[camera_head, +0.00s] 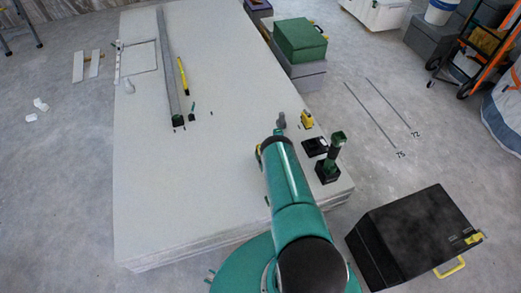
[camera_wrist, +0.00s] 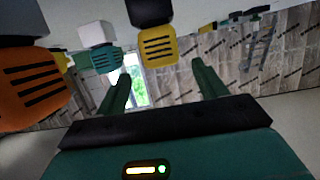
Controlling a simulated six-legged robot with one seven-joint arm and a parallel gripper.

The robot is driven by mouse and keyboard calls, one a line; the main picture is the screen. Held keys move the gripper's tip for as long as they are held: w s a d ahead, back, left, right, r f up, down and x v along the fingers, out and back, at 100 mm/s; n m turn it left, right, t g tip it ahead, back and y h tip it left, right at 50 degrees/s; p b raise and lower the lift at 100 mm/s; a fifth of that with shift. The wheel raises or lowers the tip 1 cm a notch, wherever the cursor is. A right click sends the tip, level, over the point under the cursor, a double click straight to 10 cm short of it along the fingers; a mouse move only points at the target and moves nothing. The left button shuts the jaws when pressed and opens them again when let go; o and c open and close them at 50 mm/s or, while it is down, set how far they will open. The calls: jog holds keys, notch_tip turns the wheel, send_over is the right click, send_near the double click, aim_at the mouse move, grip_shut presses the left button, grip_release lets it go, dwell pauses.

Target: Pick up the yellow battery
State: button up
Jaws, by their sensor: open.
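The yellow battery (camera_wrist: 158,45) shows in the wrist view, near the top centre, with a black part above its slotted yellow body. The wrist picture looks upside down, with the pale surface along its top. My gripper (camera_wrist: 163,80) is open, its two green fingers apart with nothing between them. The battery is apart from the fingers and appears beyond them. In the head view my arm hides the gripper. A small yellow block (camera_head: 307,120) stands on the panel stack right of the arm; I cannot tell for sure that it is the same battery.
An orange battery (camera_wrist: 30,85) and a teal one (camera_wrist: 100,60) are left of the yellow one. On the panel stack (camera_head: 200,200) are a green-black drill (camera_head: 333,155) and a black square item (camera_head: 314,147). A black case (camera_head: 415,235) stands right.

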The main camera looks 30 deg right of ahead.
jog(key=shift+a+x, duration=0.2)
jog(key=shift+x, duration=2.85)
jog(key=shift+f, duration=0.15)
jog(key=c, duration=1.2)
jog(key=shift+o, duration=0.2)
jog(key=shift+r, duration=0.2)
